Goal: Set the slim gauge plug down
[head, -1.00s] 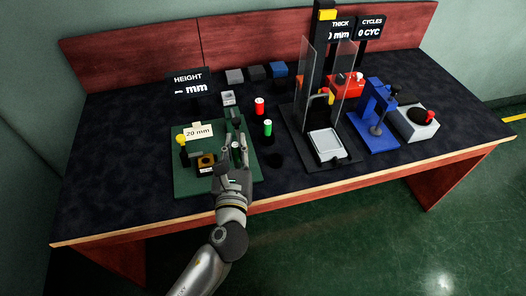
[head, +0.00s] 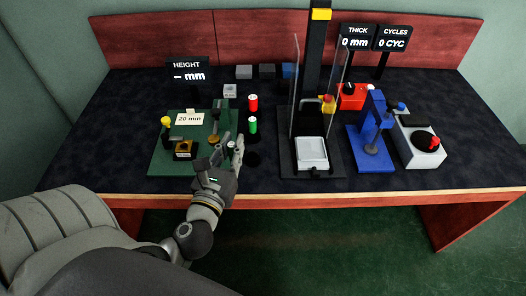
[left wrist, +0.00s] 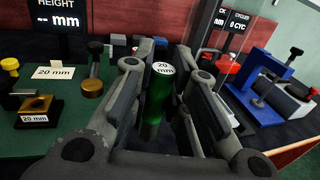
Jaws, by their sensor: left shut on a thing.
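The slim gauge plug, a green cylinder with a white top marked 20 mm (left wrist: 155,100), stands between the fingers of my left gripper (left wrist: 158,108) in the left wrist view. In the head view my left gripper (head: 228,150) is at the right edge of the green board (head: 160,163), shut on the plug, whose pale top (head: 231,145) just shows. The plug looks about upright; its foot is hidden, so I cannot tell if it touches anything. My right gripper is not in view.
A green cylinder (head: 253,125) and a red one (head: 252,103) stand just beyond. A dark round spot (head: 254,159) lies right of the gripper. The clear-walled press (head: 312,168) stands farther right. The board carries a brass block (head: 183,150) and a 20 mm sign (head: 190,119).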

